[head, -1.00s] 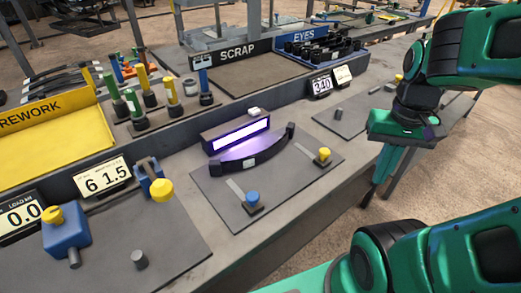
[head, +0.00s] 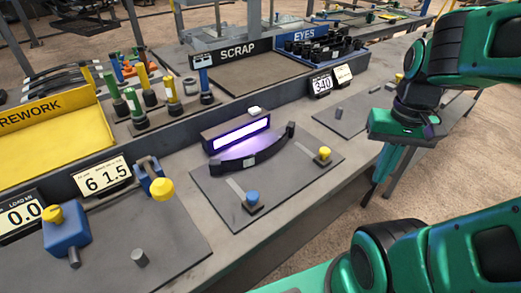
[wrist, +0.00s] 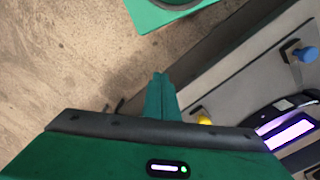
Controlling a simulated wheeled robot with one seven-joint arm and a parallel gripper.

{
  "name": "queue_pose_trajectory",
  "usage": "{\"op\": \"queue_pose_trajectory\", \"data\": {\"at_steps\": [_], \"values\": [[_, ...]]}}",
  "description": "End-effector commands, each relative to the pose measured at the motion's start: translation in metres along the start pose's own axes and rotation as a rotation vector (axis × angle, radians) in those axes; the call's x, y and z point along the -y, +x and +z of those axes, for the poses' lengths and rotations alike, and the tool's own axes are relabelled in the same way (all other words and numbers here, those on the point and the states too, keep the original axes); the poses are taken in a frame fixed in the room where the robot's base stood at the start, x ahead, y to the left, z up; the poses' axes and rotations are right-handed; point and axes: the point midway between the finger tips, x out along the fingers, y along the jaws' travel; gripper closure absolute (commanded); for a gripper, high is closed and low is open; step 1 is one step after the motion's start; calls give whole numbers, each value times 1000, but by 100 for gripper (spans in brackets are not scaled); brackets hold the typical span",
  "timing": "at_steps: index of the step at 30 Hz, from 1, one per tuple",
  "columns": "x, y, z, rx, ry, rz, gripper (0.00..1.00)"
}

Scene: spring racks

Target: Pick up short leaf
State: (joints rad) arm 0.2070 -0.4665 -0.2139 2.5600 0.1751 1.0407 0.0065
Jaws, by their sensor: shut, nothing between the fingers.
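A dark curved leaf (head: 252,158) with a white label lies on a grey plate (head: 215,190) on the bench, in front of a glowing light bar (head: 240,137). I cannot tell for sure that it is the short leaf. Part of it also shows at the right edge of the wrist view (wrist: 285,108). My gripper (head: 368,203) is shut and empty, pointing down off the bench's front edge, to the right of the leaf and apart from it. Its closed green fingers (wrist: 160,78) show over the floor in the wrist view.
A blue-topped peg (head: 252,198) and a yellow-topped peg (head: 324,154) stand on the leaf's plate. A yellow REWORK tray (head: 50,135), a SCRAP area (head: 240,75) and an EYES bin (head: 302,52) stand behind. More dark leaves (head: 60,82) lie at the far left.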

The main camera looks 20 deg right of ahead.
Motion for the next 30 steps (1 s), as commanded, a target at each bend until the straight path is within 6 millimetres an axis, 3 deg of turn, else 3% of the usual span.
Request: {"op": "queue_pose_trajectory", "data": {"at_steps": [8,12,14,17,20,24,30], "values": [[0,0,0,0,0,0,100],[-2,-7,7,-13,-41,-8,69],[4,-10,0,-15,-113,-10,69],[28,-18,-20,-16,-334,-15,69],[64,-27,-44,-20,-648,-25,69],[124,-37,-71,-28,-1120,-43,69],[213,-43,-90,-48,-1754,-78,69]]}}
